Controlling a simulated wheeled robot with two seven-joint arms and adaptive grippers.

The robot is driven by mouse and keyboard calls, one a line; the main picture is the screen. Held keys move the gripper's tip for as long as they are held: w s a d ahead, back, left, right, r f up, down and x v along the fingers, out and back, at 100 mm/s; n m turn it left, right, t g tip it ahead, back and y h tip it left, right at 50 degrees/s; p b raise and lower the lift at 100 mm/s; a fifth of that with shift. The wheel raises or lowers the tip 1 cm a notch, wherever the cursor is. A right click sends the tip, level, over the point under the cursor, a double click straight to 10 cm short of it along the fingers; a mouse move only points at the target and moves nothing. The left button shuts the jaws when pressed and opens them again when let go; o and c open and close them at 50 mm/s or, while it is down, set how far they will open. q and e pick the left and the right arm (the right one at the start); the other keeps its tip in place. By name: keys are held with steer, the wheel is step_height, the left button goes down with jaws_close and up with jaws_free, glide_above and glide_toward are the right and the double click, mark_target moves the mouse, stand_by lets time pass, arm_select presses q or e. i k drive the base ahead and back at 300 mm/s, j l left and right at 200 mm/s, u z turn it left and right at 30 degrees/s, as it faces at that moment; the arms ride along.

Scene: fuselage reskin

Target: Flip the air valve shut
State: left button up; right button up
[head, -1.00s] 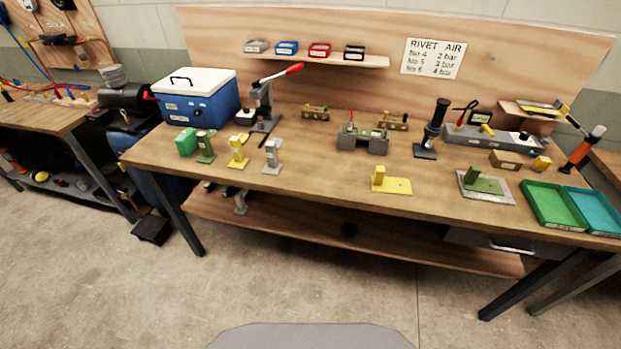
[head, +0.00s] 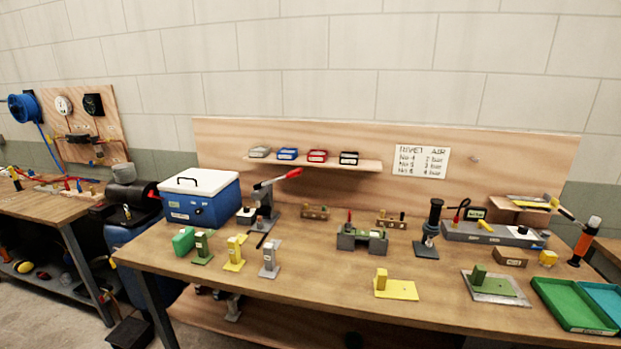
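I cannot make out the air valve for certain. A wooden panel (head: 110,125) at the far left carries air fittings: a blue hose reel (head: 23,107), a white round gauge (head: 63,105), a black square unit (head: 93,104) and a dark fitting (head: 78,138) with small red and orange parts. These are too small to tell which is a valve or how a lever stands. Neither of my grippers shows in the head view.
The main bench (head: 290,275) holds a blue cooler (head: 200,203), a lever press (head: 265,205), several coloured fixtures and green trays (head: 570,306). A left bench (head: 35,208) stands below the panel. A rivet air sign (head: 421,161) hangs behind. Floor shows at lower left.

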mark_target(480, 223)
steer(key=z, duration=1.25)
steer(key=l, duration=0.1)
